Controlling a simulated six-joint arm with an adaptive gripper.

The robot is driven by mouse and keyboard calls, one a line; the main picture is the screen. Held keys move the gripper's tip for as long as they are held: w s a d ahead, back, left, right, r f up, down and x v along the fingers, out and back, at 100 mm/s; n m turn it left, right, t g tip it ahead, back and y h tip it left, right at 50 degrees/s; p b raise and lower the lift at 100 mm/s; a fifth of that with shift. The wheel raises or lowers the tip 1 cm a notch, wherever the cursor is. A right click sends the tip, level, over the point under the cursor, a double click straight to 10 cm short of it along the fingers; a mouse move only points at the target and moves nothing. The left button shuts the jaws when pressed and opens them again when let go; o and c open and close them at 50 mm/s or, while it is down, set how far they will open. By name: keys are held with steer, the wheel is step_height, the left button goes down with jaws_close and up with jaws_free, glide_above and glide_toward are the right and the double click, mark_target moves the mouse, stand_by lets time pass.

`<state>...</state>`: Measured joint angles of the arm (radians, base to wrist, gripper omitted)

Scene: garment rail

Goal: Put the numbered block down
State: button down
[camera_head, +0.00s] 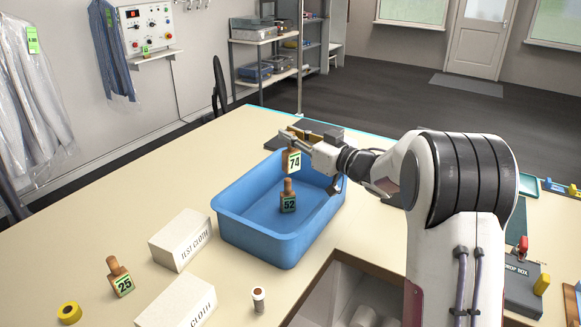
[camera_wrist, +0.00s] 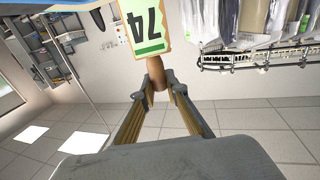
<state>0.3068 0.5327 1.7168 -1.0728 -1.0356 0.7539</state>
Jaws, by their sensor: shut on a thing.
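My gripper (camera_head: 290,137) is shut on the brown block numbered 74 (camera_head: 293,163), holding it above the far part of the blue tub (camera_head: 232,222). In the wrist view, the fingers (camera_wrist: 158,86) close on the brown knob of block 74, and its pale label with a green band (camera_wrist: 144,27) shows. Block 52 (camera_head: 288,198) stands upright inside the tub, below and in front of the held block. Block 25 (camera_head: 119,277) stands on the table at the lower left, outside the tub.
Two white test cloth blocks (camera_head: 180,240) lie left of the tub. A yellow tape roll (camera_head: 69,313) and a small bottle (camera_head: 259,299) are near the front. An open recess (camera_head: 350,290) is at the front right.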

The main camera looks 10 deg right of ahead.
mark_target(294, 150)
steer(key=shift+f, duration=2)
steer(key=shift+f, duration=1.85)
steer(key=shift+f, duration=0.6)
steer(key=c, duration=2)
jaws_free()
steer(key=shift+r, duration=0.1)
